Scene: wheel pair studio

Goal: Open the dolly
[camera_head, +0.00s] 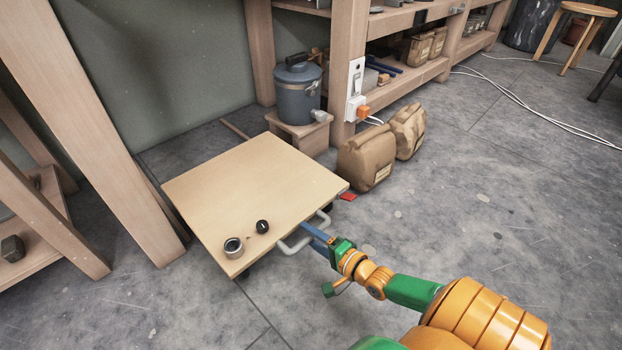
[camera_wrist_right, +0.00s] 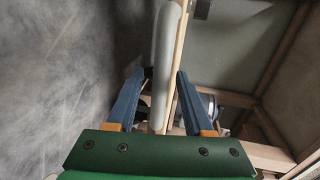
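The dolly is a flat, low, light wooden board (camera_head: 255,185) near the floor. A pale bar handle (camera_head: 290,248) sticks out from its near right edge. My right gripper (camera_head: 308,230) is at this handle, its blue fingers partly overlapping it. In the right wrist view the handle (camera_wrist_right: 162,60) runs between the two open fingers (camera_wrist_right: 161,75), with a gap visible to the fingers; I cannot tell whether either one touches it. The board's edge shows just beside the handle. My left gripper is not in view.
A metal ring-like part (camera_head: 233,247) and a small black part (camera_head: 262,227) lie on the board's near corner. A grey canister (camera_head: 297,92) on a wooden stool and tan bags (camera_head: 367,158) stand behind. A wooden post is at left. Floor at right is mostly clear.

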